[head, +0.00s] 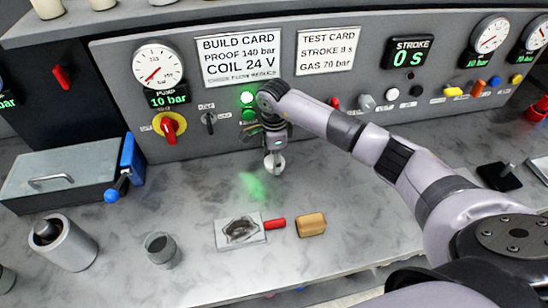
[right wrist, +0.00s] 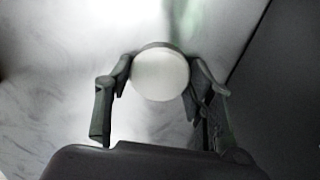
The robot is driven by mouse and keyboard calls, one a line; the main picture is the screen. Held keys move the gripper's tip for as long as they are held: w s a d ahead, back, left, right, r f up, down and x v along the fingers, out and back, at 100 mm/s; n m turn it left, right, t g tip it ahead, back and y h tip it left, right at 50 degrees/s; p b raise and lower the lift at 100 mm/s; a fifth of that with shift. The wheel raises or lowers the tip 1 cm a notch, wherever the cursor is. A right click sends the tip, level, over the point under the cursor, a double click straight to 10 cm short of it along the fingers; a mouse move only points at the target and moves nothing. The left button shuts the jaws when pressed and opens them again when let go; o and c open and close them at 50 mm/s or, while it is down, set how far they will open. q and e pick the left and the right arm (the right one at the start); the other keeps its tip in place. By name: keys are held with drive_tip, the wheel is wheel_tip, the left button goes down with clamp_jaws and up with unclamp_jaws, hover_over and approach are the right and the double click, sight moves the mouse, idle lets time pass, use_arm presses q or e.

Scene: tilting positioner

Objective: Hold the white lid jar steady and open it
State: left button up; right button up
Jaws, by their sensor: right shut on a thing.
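A round white lid (right wrist: 160,73) sits between the two fingers of my right gripper (right wrist: 160,85) in the right wrist view. The fingers press on it from both sides, so the gripper is shut on it. In the head view my right gripper (head: 274,158) points down over the bench in front of the panel, with a small whitish round piece (head: 274,165) at its tips. No jar body can be made out below the lid. I cannot tell whether it touches the bench. My left gripper is in neither view.
The grey panel (head: 330,100) with gauges, cards and knobs stands close behind my gripper. A toolbox (head: 60,180), a wide grey cylinder (head: 68,250) and a small dark-topped pot (head: 160,255) stand left. A pad (head: 222,240) and a wooden block (head: 311,225) lie in front.

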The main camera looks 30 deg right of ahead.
drive_tip(key=shift+f, duration=0.2)
drive_tip(key=o, duration=1.3)
drive_tip(key=shift+r, duration=0.1)
